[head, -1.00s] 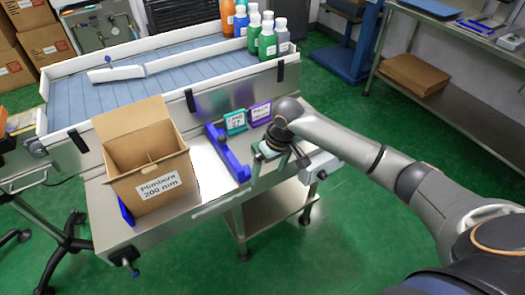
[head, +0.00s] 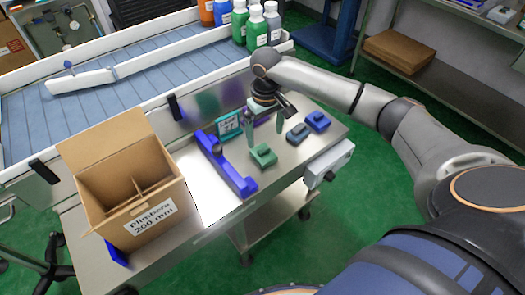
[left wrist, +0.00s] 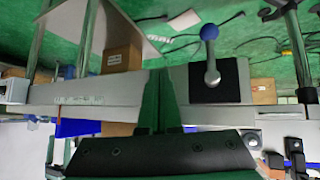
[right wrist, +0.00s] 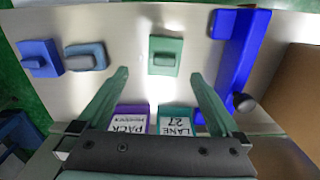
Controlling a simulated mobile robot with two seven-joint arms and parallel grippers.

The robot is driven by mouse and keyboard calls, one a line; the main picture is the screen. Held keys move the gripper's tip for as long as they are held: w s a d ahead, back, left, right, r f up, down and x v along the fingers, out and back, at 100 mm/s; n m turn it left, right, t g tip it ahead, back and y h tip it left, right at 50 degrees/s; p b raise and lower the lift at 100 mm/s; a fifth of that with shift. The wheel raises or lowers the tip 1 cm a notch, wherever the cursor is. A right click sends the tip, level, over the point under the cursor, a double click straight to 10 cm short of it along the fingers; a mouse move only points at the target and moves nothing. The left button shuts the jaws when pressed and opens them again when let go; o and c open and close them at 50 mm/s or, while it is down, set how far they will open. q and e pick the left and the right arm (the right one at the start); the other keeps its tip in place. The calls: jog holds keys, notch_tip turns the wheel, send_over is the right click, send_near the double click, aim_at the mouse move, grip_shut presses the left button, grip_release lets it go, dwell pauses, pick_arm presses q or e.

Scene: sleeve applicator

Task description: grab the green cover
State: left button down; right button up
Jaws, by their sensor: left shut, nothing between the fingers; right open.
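The green cover (head: 263,156), a small block with a raised knob, lies on the steel tabletop. In the right wrist view the green cover (right wrist: 164,56) lies just beyond the fingertips, between their lines. My right gripper (head: 265,136) points down just behind the cover, open and empty; its spread fingers also show in the right wrist view (right wrist: 158,76). The fingers do not seem to touch the cover. My left gripper (left wrist: 160,74) is shut and empty in its wrist view; it is out of the head view.
A grey-blue cover (head: 298,133) and a blue cover (head: 318,121) lie right of the green one. A blue bar (head: 232,170) lies to its left, beside an open cardboard box (head: 135,200). A teal card (head: 228,124) and a purple card (right wrist: 133,118) stand behind, near the conveyor (head: 130,75).

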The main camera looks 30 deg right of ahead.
aim_at(263, 149)
jog(key=shift+f, duration=1.25)
jog(key=f, duration=0.2)
jog(key=f+b, duration=0.1)
jog(key=shift+s+a+f, duration=0.15)
jog(key=shift+a+f, duration=0.15)
jog(key=shift+f, duration=0.45)
pick_arm(q)
jog(key=shift+w+d+f, duration=0.25)
jog(key=shift+w, duration=0.15)
pick_arm(e)
jog(key=c, duration=1.4)
jog(key=shift+o, duration=0.2)
